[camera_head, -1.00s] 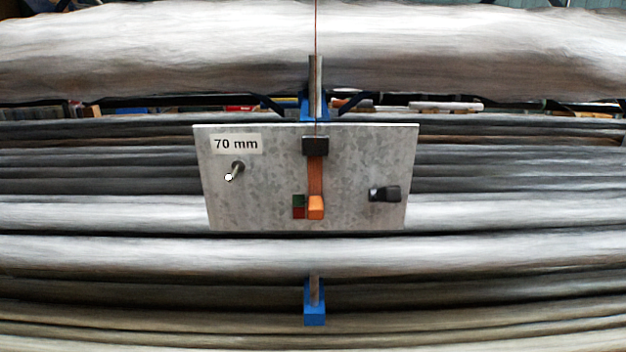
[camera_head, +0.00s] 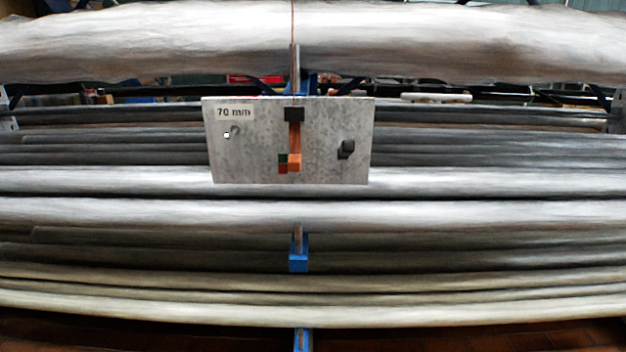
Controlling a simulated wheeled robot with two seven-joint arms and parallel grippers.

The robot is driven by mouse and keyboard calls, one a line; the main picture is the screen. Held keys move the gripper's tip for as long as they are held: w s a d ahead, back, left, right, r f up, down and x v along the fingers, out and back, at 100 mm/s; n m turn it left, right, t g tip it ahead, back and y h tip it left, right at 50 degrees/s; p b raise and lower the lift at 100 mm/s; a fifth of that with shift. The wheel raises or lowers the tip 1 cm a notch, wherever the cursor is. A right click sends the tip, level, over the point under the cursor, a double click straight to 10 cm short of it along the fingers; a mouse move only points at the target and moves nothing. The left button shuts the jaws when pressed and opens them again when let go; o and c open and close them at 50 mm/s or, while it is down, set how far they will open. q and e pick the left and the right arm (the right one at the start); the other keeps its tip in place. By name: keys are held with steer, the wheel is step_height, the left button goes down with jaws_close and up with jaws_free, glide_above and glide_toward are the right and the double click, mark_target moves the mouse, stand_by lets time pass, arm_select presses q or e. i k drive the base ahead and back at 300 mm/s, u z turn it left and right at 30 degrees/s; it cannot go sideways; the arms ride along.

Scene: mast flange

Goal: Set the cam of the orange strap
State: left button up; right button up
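The orange strap (camera_head: 294,136) runs down the middle of a grey metal plate (camera_head: 250,165), below a black block (camera_head: 293,114). At its lower end is a brighter orange block (camera_head: 295,162), which may be the cam. Beside it on the left is a small green and red patch (camera_head: 283,164). A white label reading "70 mm" (camera_head: 235,113) is at the plate's upper left. Below the label is a small pin with a white tip (camera_head: 227,135). A black knob or lever (camera_head: 346,149) sticks out on the right. Neither gripper shows.
Long grey bars or tubes (camera_head: 480,212) lie stacked across the view behind the plate. A large grey wrapped roll (camera_head: 450,45) spans the top. A blue bracket (camera_head: 298,254) shows below the plate. The space in front of the plate looks clear.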

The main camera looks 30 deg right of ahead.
mark_target(347, 147)
steer(key=u, duration=0.55)
steer(key=k, duration=0.25)
steer(key=z, duration=1.25)
steer(key=i, duration=0.4)
steer(key=z, duration=0.35)
